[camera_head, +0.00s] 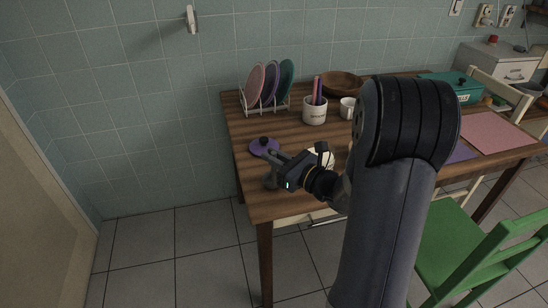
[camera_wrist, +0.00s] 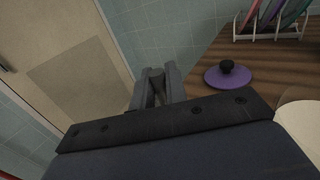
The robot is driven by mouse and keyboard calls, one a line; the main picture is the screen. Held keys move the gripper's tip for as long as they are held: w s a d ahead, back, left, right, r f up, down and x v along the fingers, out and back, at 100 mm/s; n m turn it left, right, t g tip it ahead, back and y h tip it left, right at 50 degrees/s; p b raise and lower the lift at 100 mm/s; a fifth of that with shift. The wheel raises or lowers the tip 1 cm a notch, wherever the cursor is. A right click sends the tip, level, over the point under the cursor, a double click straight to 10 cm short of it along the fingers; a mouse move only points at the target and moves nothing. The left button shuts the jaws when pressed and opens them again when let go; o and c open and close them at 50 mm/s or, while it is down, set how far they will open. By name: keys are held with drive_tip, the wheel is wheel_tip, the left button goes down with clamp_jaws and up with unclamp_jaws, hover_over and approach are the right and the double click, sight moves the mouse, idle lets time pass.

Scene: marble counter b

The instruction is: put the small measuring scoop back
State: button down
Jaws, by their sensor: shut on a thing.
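My gripper (camera_head: 270,168) is over the table's left edge, just in front of a purple lid with a black knob (camera_head: 264,148). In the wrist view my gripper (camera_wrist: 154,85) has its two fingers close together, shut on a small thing. The fingers hide most of that thing, taken here as the small measuring scoop, and its shape cannot be made out. The purple lid also shows in the wrist view (camera_wrist: 227,78), flat on the table to the right of the fingers and apart from them. No other scoop can be made out.
The wooden table (camera_head: 240,128) holds a plate rack (camera_head: 265,108), a utensil crock (camera_head: 314,112), a white mug (camera_head: 347,108) and a brown bowl (camera_head: 341,84) at the back. A pale round thing (camera_head: 322,157) is partly hidden by my arm. A green chair (camera_head: 470,250) stands front right.

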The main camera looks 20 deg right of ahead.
drive_tip(key=shift+f, duration=0.2)
drive_tip(key=c, duration=1.4)
unclamp_jaws()
drive_tip(key=shift+c, duration=0.2)
drive_tip(key=shift+r, duration=0.15)
drive_tip(key=shift+r, duration=0.2)
drive_tip(key=v, duration=1.2)
drive_tip(key=shift+f, duration=0.1)
